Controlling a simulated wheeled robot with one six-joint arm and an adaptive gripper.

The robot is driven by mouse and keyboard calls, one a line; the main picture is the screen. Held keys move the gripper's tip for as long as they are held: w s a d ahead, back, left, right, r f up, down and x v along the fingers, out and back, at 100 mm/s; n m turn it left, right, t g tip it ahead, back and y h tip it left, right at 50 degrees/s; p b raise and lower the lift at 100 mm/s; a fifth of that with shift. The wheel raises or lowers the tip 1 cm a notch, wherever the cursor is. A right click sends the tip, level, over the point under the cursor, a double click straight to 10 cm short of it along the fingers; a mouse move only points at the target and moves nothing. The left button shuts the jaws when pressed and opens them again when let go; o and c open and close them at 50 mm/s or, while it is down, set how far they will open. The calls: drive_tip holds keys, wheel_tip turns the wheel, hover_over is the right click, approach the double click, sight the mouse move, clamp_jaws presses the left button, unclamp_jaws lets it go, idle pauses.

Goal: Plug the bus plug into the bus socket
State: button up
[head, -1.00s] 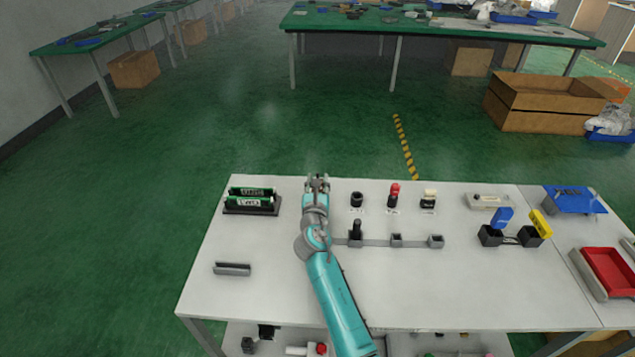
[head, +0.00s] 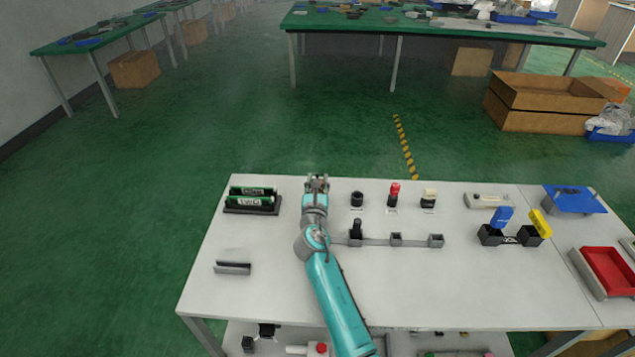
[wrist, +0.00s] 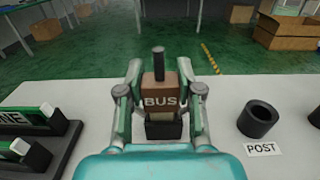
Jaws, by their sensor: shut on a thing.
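The bus plug (wrist: 160,92) is a brown block with the white word BUS and a black stem standing up from its top. My gripper (wrist: 160,98) is shut on it, with one finger at each side. The plug is upright. Directly under it is a dark block (wrist: 163,131), likely the bus socket, with a thin pale band between the two. I cannot tell how deep the plug sits in it. In the head view my gripper (head: 317,182) is at the back left part of the white table, and hides the plug and socket there.
A black ring marked POST (wrist: 258,117) stands right of my gripper. A red-topped piece (head: 394,194) and a row of grey sockets (head: 396,240) are further right. The front left table is mostly clear.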

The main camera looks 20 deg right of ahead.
drive_tip(key=shift+s+d+f, duration=0.1)
drive_tip(key=shift+s+f, duration=0.1)
drive_tip(key=shift+f, duration=0.8)
drive_tip(key=o, duration=1.2)
drive_tip(key=shift+d, duration=0.1)
drive_tip(key=shift+c, duration=0.2)
drive_tip(key=shift+s, duration=0.15)
drive_tip(key=shift+a+r+v, duration=0.1)
drive_tip(key=shift+r+v, duration=0.15)
drive_tip(key=shift+v, duration=1.05)
drive_tip(key=shift+a+r+v, duration=0.15)
drive_tip(key=shift+r+v, duration=0.05)
drive_tip(key=shift+v, duration=1.05)
drive_tip(key=shift+a+r+v, duration=0.1)
drive_tip(key=shift+r+v, duration=0.15)
drive_tip(key=shift+v, duration=1.05)
